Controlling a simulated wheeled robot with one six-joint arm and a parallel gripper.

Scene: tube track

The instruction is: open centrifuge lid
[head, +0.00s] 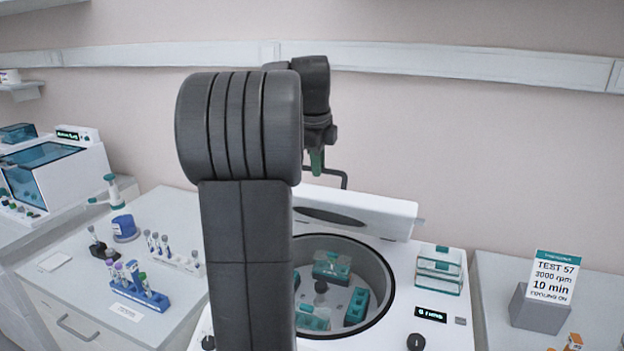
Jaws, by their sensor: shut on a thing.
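The white centrifuge (398,300) stands in the middle of the head view with its round bowl open to view. Teal tube holders (355,305) sit around a hub inside the bowl. The white lid (385,213) is raised at the back of the bowl, seen nearly edge-on. A dark bar handle (345,180) stands out from its top edge. My gripper (317,168) is above the lid, shut on the lid handle. My arm hides the left part of the bowl and lid, and the exact grip is small in view.
A stacked teal-and-clear box (440,270) stands right of the bowl. Tube racks (138,285) and a blue-based pipette stand (124,228) are on the left bench. A wall rail (440,62) runs behind.

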